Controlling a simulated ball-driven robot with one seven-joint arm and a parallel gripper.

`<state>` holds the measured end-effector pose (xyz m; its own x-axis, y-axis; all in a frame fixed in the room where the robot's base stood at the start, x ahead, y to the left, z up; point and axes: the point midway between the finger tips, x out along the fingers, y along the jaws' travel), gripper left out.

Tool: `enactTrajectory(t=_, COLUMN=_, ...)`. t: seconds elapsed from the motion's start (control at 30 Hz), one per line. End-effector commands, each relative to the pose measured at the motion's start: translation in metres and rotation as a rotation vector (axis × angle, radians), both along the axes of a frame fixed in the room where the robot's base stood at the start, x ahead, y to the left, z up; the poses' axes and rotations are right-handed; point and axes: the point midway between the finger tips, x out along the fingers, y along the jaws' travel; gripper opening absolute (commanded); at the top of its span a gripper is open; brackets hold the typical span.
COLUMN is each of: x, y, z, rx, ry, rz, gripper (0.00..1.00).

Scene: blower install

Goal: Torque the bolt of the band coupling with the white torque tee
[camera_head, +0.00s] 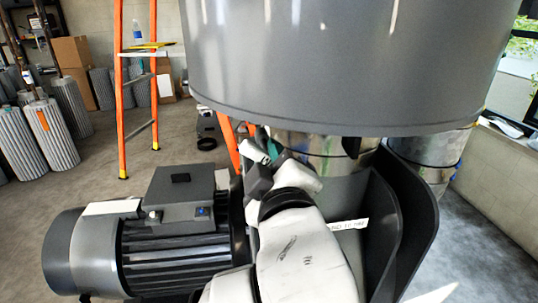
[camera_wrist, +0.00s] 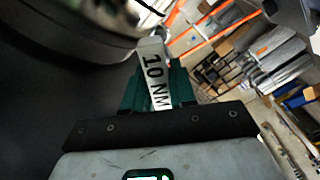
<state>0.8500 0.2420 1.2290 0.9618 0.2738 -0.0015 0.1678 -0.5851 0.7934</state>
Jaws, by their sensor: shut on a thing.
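The white torque tee (camera_wrist: 153,62), marked "10 NM", is between the teal fingers of my gripper (camera_wrist: 157,75), which is shut on it. In the head view, my gripper (camera_head: 270,148) is beside the shiny metal band coupling (camera_head: 318,143), under the big grey drum. A white piece of the tee (camera_head: 254,150) sticks out to the left. In the wrist view, the far end of the tee reaches toward a shiny metal part at the top. I cannot tell whether it touches the bolt, which I cannot make out clearly.
The grey drum (camera_head: 340,60) hangs close above my arm. A grey motor (camera_head: 160,240) stands at left and a dark curved housing (camera_head: 405,225) at right. An orange ladder (camera_head: 119,90) and pleated grey cylinders (camera_head: 50,135) stand behind. Open floor lies at left.

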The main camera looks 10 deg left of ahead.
Motion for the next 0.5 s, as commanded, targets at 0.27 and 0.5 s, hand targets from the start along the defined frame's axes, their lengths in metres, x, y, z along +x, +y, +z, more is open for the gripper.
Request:
enactTrajectory(t=0.27, x=0.022, y=0.006, z=0.001, rx=0.001, ry=0.000, rz=-0.001, gripper=0.00)
enactTrajectory(t=0.5, x=0.040, y=0.011, z=0.001, rx=0.000, ry=-0.001, rz=-0.001, gripper=0.00)
